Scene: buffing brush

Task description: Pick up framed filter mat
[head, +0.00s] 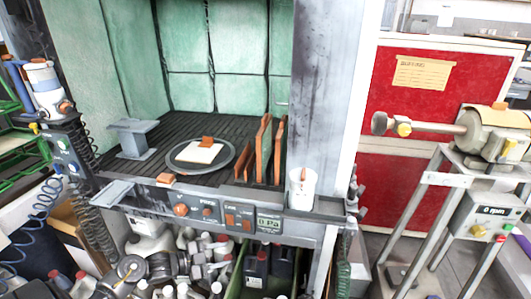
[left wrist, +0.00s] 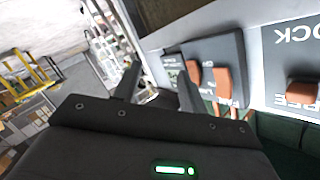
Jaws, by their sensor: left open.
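Upright orange-edged panels, which look like framed filter mats (head: 264,143), stand side by side at the right of the dark booth floor in the head view. They are seen nearly edge-on, so their faces are mostly hidden. My left gripper (head: 212,262) is low in front of the booth, below the control panel and apart from the panels, and is hard to make out among the clutter. In the left wrist view my left gripper (left wrist: 159,76) has its two dark fingers spread with nothing between them. My right gripper is not seen.
The control panel (head: 225,215) with orange switches runs along the booth's front edge. A round turntable (head: 178,162) holds a white square plate (head: 200,153). A white cup (head: 301,188) stands by the right post. Several bottles crowd below.

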